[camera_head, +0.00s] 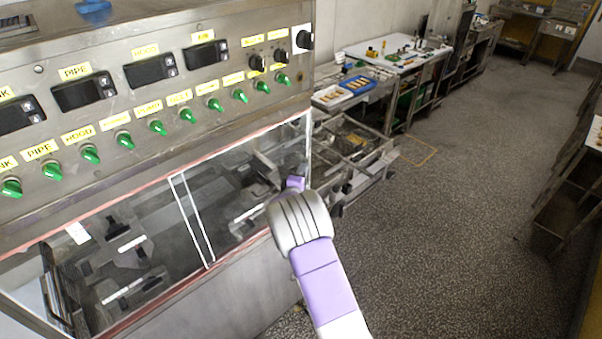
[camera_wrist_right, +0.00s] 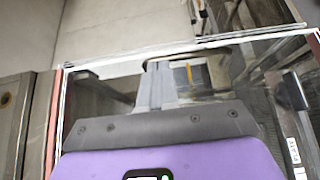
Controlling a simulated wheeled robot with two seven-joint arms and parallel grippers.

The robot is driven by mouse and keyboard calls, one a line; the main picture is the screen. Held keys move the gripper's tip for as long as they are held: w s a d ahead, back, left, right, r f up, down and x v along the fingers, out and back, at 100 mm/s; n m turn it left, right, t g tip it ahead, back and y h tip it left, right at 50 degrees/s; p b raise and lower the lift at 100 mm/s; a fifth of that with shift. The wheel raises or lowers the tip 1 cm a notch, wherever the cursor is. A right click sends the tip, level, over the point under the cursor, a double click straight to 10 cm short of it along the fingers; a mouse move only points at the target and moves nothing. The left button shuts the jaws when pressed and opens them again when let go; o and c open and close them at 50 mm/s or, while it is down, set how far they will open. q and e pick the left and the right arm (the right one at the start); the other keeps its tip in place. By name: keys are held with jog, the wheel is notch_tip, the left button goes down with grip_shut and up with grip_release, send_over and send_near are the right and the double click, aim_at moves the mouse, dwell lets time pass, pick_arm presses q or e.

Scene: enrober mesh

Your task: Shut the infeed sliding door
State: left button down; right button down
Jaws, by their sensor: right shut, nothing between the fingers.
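The infeed sliding door appears to be the clear pane with white edges (camera_head: 192,222) in the front opening below the control panel. One white upright edge stands near the middle of the opening, another at its right end. My right gripper (camera_head: 291,184) is at the right part of the pane, its fingers mostly hidden by my wrist in the head view. In the right wrist view the fingers (camera_wrist_right: 157,75) are shut and empty in front of a white-edged clear pane (camera_wrist_right: 291,140). I cannot tell whether they touch it. My left gripper is not in view.
The control panel (camera_head: 150,105) with green knobs overhangs the opening. A metal mesh conveyor frame (camera_head: 350,145) sticks out on the right. Behind it stand a table with a blue tray (camera_head: 357,84) and a longer white-topped bench (camera_head: 385,55).

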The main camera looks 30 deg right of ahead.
jog(key=shift+w+r, duration=0.1)
jog(key=shift+r, duration=0.15)
jog(key=w+a+v, duration=0.2)
jog(key=v, duration=1.1)
jog(key=s+a+f+m+g+y+b, duration=0.1)
jog(key=s+a+f+y+b, duration=0.15)
jog(key=f, duration=0.75)
jog(key=s+a+f+m+g+y+b, duration=0.2)
jog(key=s+f+y+b, duration=0.15)
jog(key=f, duration=0.65)
jog(key=s+a+f+m+g+y+b, duration=0.1)
jog(key=s+a+f+y+b, duration=0.15)
jog(key=f, duration=0.75)
jog(key=s+a+f+m+g+y+b, duration=0.3)
jog(key=s+a+f, duration=0.4)
jog(key=s, duration=0.3)
jog(key=s+a+f+m+g+y+b, duration=0.3)
jog(key=s+a+f+m+g+y, duration=0.1)
jog(key=s+a+f+y, duration=0.2)
jog(key=s+a+f, duration=0.1)
jog(key=s+f, duration=0.1)
jog(key=s, duration=0.1)
jog(key=shift+s+g, duration=0.3)
jog(key=shift+s, duration=0.1)
